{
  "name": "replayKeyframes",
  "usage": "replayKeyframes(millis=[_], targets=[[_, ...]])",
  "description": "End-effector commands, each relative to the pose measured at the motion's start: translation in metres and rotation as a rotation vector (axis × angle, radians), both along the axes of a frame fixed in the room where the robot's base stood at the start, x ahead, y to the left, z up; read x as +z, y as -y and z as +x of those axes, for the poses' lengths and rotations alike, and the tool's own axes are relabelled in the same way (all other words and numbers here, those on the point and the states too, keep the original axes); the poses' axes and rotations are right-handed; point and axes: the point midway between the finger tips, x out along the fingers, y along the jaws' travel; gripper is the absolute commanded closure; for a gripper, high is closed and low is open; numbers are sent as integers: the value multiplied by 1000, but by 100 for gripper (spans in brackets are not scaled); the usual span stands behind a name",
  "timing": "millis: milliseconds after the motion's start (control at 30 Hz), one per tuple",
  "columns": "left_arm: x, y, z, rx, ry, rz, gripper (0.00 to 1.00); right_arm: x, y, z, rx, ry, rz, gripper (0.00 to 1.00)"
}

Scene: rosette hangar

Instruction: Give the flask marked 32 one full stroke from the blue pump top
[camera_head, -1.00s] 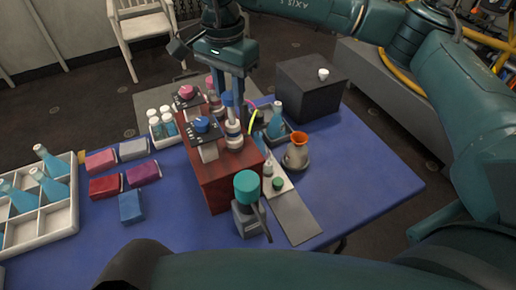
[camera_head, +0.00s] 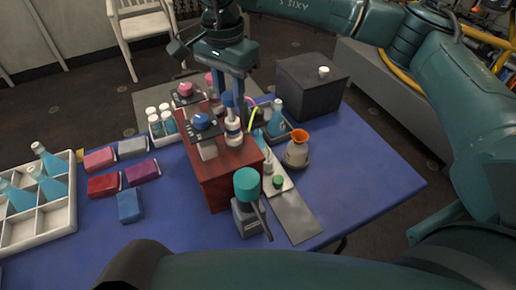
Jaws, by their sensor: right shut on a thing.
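My right gripper (camera_head: 232,98) points down over the wooden box (camera_head: 222,180) and is shut on the blue pump top (camera_head: 227,99). A white and dark pump neck (camera_head: 233,131) stands upright below the fingers. A flask of blue liquid (camera_head: 277,118) stands in a dark tray right of the box. More blue flasks (camera_head: 52,187) stand in the white divided crate (camera_head: 72,218) at the left. No number 32 can be read on any flask. Flask parts behind the box and fingers are hidden. My left gripper is not in view.
An orange-rimmed vase (camera_head: 298,148) and black box (camera_head: 312,85) are right. Several small packets lie left. The blue table (camera_head: 365,175) is clear at right.

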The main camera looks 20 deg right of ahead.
Motion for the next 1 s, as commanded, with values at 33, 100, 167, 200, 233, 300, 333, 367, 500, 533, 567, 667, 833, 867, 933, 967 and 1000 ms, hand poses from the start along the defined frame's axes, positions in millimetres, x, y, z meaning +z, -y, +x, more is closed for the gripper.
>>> replayKeyframes(millis=[33,100,167,200,233,300,333,367,500,533,567,667,833,867,933,967,1000], targets=[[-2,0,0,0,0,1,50,-3,0,0,0,0,0,85],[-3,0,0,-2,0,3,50,-4,0,0,0,0,0,85],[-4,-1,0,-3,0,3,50,-5,0,0,0,0,0,85],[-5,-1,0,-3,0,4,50,-6,0,0,0,0,0,85],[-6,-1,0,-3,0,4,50,-7,0,0,0,-1,1,85],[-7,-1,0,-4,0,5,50,-8,0,0,0,-1,0,85],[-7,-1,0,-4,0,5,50,-9,0,0,0,-1,0,85],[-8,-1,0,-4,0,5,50,-9,0,0,0,-1,0,85],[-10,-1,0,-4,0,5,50,-12,0,0,0,-1,0,85],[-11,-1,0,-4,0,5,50,-13,0,0,0,-1,0,85],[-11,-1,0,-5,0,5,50,-13,0,0,0,-1,0,85],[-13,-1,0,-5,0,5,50,-15,0,0,0,-1,0,85],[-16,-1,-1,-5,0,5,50,-19,0,0,0,-1,0,85],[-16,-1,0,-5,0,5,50,-19,0,0,0,-1,0,85],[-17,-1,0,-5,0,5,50,-21,0,0,0,-1,0,85],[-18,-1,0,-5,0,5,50,-21,0,0,0,-1,0,85],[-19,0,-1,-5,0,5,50,-22,0,0,0,-1,0,85]])
